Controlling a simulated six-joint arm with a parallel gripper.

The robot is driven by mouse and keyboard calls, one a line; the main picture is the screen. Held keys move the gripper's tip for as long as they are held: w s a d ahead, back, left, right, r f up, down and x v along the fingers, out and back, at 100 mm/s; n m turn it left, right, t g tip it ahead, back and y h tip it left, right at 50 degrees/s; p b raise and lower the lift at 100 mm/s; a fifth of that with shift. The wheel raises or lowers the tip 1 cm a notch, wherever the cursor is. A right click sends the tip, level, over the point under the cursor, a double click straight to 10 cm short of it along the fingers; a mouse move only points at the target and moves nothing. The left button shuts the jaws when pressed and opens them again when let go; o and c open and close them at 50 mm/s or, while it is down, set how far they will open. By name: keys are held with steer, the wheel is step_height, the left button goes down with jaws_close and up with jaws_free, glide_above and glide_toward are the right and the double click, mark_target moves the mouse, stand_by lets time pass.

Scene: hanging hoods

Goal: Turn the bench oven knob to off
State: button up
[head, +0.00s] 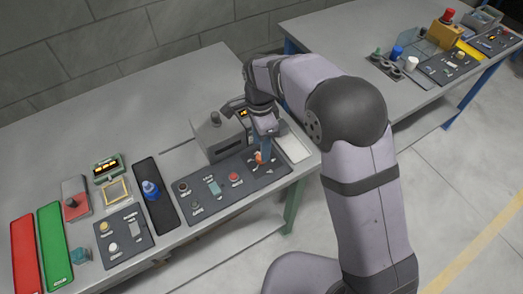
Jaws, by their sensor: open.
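A dark control panel (222,196) lies along the front of the near bench. It carries a dark round knob (183,187), a smaller dark control (195,208), a pale switch (213,186) and a red button (235,178). The labels are too small to read, so I cannot tell which control is the oven knob. A grey box (212,138) with a dark slot stands just behind the panel. My gripper (264,152) is open and points down over the panel's right end. A small orange part (259,157) shows at its fingertips; I cannot tell whether they touch it.
A white tray (293,147) lies right of my gripper. To the left are a black mat with a blue item (151,189), a second panel (123,237), and green (54,245) and red (25,255) mats. Another bench (345,38) stands at the upper right.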

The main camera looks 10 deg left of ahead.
steer(key=shift+s+f+p, duration=0.1)
steer(key=shift+f+p, duration=0.2)
steer(key=shift+f, duration=1.65)
steer(key=c, duration=1)
